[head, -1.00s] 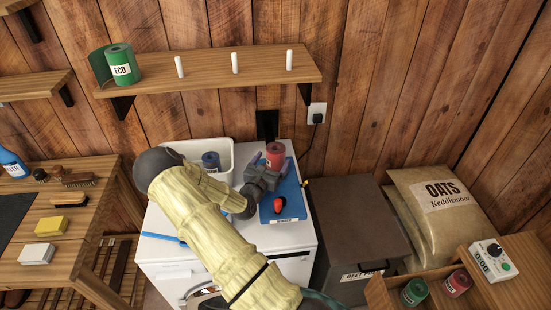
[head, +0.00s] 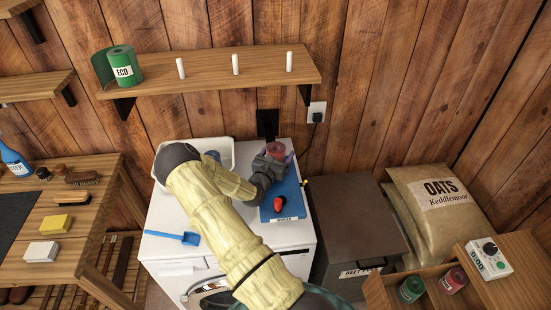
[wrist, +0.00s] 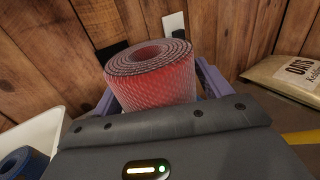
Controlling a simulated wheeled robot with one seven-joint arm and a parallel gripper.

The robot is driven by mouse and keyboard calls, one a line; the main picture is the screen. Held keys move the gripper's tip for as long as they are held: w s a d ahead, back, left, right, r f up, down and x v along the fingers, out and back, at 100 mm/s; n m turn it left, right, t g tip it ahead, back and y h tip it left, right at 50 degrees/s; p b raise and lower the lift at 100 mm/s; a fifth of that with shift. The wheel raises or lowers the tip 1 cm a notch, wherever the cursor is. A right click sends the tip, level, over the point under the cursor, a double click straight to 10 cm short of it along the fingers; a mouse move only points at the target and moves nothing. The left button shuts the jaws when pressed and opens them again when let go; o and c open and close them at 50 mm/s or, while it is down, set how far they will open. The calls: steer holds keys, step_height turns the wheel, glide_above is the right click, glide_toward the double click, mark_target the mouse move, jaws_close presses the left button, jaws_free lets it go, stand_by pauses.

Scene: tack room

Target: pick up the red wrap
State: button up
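The red wrap (head: 275,148) is a rolled, textured bandage standing upright at the back of the blue board (head: 291,204) on the white washing machine. The fingers look spread, with no clear squeeze on the roll. The gripper body hides the wrap's lower part. Another red roll (head: 454,280) lies in the wooden box at lower right.
A white bin (head: 228,150) with a blue roll (wrist: 22,164) stands left of my gripper. A blue scoop (head: 188,238) lies on the machine top. The wooden wall is close behind.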

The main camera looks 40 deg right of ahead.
steer(key=c, duration=0.9)
steer(key=shift+w+r, duration=0.1)
steer(key=shift+a+r, duration=0.1)
steer(key=shift+r, duration=0.45)
step_height(320, 180, up, 9)
steer(key=shift+f+b, duration=0.15)
steer(key=shift+b, duration=0.95)
